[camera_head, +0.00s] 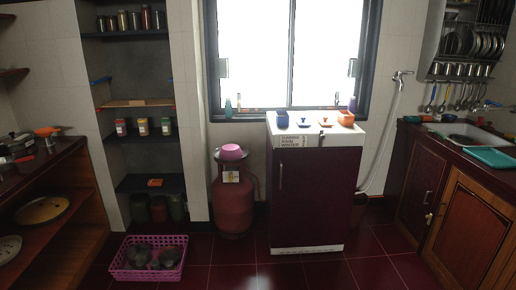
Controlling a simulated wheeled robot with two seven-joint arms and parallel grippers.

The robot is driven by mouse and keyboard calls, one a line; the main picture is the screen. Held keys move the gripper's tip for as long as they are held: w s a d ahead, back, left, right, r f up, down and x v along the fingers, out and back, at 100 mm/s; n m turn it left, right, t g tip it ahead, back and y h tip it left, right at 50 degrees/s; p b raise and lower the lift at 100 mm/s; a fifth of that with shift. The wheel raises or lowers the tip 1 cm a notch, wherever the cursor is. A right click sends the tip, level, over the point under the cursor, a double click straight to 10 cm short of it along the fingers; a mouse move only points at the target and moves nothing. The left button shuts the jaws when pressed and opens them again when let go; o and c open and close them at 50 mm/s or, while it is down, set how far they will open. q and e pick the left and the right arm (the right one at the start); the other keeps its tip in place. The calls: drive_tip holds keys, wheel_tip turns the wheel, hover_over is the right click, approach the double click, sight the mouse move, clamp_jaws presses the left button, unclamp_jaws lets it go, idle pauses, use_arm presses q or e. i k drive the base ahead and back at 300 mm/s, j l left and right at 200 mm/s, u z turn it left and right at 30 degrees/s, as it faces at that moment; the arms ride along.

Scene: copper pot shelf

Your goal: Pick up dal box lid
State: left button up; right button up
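Two small lids lie on the white top of a dark maroon cabinet (309,200) below the window. The left lid (304,124) looks blue with a red knob. The right lid (325,123) also shows a reddish knob and a bluish rim. A blue box (282,119) stands to the left of the lids, and an orange box (346,118) stands to their right. I cannot tell which box or lid is the dal one. Neither of my grippers is in view.
A red gas cylinder (234,207) with a pink bowl (231,152) on top stands left of the cabinet. A pink basket (149,272) sits on the floor at the left. Counters flank both sides. The red tiled floor before the cabinet is clear.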

sight(302, 121)
drive_tip(key=i+z, duration=0.15)
drive_tip(key=i, duration=0.55)
drive_tip(key=i+j+z, duration=0.1)
drive_tip(key=i, duration=0.65)
drive_tip(key=i+j+z, duration=0.25)
drive_tip(key=i+z, duration=0.15)
drive_tip(key=i+j+z, duration=0.75)
drive_tip(key=j, duration=0.2)
drive_tip(key=i+j+z, duration=0.1)
drive_tip(key=j, duration=0.2)
drive_tip(key=i+j+z, duration=0.25)
drive_tip(key=j, duration=0.4)
